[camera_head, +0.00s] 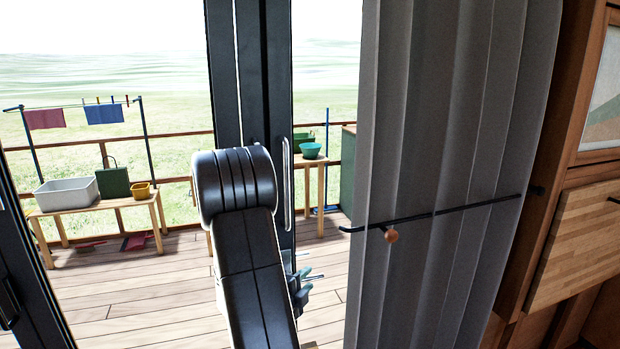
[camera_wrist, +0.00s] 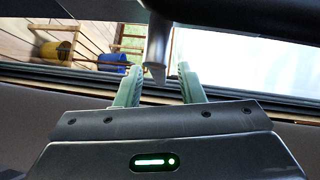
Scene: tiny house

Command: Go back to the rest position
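My gripper (camera_wrist: 160,72) shows in the wrist view with its two green fingers spread apart. A grey metal bar (camera_wrist: 157,50), which looks like a door handle, stands at the gap between the fingertips. I see no clear contact, and the fingers are not closed on it. In the head view my arm rises in front of the dark door frame (camera_head: 225,70), and my gripper (camera_head: 311,278) is partly hidden behind the arm, with its fingers pointing right. A vertical door handle (camera_head: 287,185) shows on the frame above it.
A grey curtain (camera_head: 440,120) hangs close on the right, with a dark rod (camera_head: 460,208) across it. Wooden cabinets (camera_head: 585,235) stand at the far right. Outside, a deck holds a bench (camera_head: 100,206) with a grey tub (camera_head: 66,193), and a drying rack (camera_head: 148,140).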

